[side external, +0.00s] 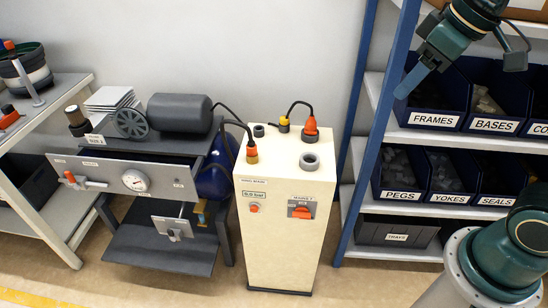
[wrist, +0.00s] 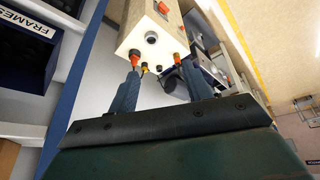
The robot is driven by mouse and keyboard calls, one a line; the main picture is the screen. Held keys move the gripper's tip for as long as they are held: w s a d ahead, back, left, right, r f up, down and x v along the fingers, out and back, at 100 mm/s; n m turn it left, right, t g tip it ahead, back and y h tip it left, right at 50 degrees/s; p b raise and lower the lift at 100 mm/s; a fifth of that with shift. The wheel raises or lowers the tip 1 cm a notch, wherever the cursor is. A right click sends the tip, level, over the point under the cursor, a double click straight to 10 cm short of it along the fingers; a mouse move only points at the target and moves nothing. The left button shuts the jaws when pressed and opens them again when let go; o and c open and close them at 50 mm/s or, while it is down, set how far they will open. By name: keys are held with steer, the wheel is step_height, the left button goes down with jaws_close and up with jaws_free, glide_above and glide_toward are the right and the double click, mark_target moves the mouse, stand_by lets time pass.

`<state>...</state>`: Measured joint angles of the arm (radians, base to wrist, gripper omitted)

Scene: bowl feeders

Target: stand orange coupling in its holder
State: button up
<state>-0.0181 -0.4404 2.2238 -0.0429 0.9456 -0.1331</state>
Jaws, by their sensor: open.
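An orange coupling (side external: 310,127) with a black cable stands upright on the back right of the cream cabinet's top (side external: 262,170). It also shows in the wrist view (wrist: 135,58), beyond one fingertip. An orange-brown coupling (side external: 251,154) with another cable stands at the front left of the top. Two grey ring-shaped holders show empty: a larger one (side external: 309,161) at the front right and a smaller one (side external: 258,131) at the back left. My gripper (side external: 402,92) is open and empty, high to the right of the cabinet, before the shelf. Its two blue fingers (wrist: 160,70) are apart.
A yellow fitting (side external: 284,124) stands beside the orange coupling. A blue shelf post (side external: 376,130) and labelled bins (side external: 432,108) are to the right. A compressor bench (side external: 150,165) stands left of the cabinet. The cables arch above the cabinet top.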

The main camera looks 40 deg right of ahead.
steer(key=s+d+f+m, duration=0.1)
steer(key=s+f, duration=0.3)
steer(key=s, duration=0.4)
steer(key=shift+s+m+t, duration=0.2)
steer(key=shift+m+t, duration=0.2)
steer(key=shift+m, duration=0.2)
steer(key=shift+o, duration=0.4)
steer(key=shift+d, duration=0.1)
steer(key=w+a+f+n+t+y, duration=0.1)
steer(key=w+a+f, duration=0.15)
steer(key=w, duration=0.55)
steer(key=w+a+f+n+t, duration=0.1)
steer(key=w+f+t, duration=0.15)
steer(key=w, duration=0.55)
steer(key=w+a+f+n+t+y, duration=0.1)
steer(key=w+a+f, duration=0.15)
steer(key=w, duration=0.65)
steer(key=w+a+f+t, duration=0.1)
steer(key=w+f+t, duration=0.1)
steer(key=f, duration=0.7)
steer(key=w+a+f+t, duration=0.1)
steer(key=w+f, duration=0.4)
steer(key=f, duration=0.4)
steer(key=shift+w+a+m+t, duration=0.3)
steer(key=shift+a+m+t, duration=0.05)
steer(key=shift+m, duration=0.05)
